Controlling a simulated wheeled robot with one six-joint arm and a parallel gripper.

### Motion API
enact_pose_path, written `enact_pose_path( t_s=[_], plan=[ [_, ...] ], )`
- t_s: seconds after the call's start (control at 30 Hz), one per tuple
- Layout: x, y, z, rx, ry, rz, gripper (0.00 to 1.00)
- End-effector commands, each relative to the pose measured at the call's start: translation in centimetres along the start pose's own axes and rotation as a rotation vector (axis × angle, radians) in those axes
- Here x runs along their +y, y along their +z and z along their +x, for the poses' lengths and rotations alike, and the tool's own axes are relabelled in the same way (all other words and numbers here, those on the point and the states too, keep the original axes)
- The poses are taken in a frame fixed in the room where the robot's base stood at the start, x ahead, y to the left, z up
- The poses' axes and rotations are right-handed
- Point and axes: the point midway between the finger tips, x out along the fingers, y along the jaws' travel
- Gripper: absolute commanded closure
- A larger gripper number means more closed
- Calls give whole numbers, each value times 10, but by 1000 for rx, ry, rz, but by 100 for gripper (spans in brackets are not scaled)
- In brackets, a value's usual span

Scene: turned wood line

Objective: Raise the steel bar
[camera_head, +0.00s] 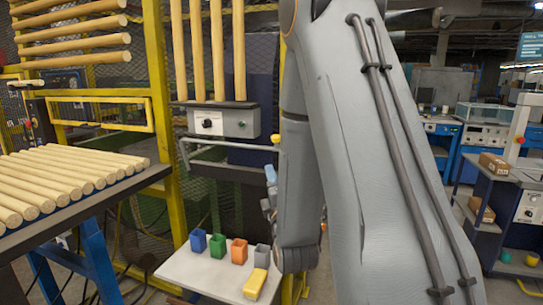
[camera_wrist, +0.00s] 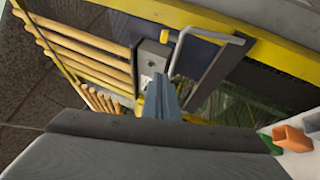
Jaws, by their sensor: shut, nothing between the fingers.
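The steel bar (camera_head: 228,144) is a grey bent bar below the grey control box in the head view. Its left end turns down, and its right end runs behind my arm. In the wrist view the bar (camera_wrist: 214,38) shows as a bent shape at the upper middle. My gripper (camera_head: 269,178) is partly hidden by my own arm, low and to the right of the bar in the head view. In the wrist view its fingers (camera_wrist: 161,92) are together and empty, pointing toward the area beside the bar. I cannot tell if they touch it.
The control box (camera_head: 222,122) with a dark knob sits above the bar, under upright wooden rods (camera_head: 200,50). A yellow knob (camera_head: 276,138) is near the bar's right end. Blue, green, orange and grey bins stand on a white table (camera_head: 192,272). Wooden rods lie on a left rack.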

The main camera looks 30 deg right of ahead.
Motion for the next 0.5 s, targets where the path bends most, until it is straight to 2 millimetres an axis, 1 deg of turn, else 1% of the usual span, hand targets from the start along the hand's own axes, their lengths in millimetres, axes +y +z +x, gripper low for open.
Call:
enact_pose_path(
  t_s=[0.07,0.5],
  plan=[
    [-3,0,4,-1,4,1,100],
    [-1,0,19,-2,2,1,100]
  ],
)
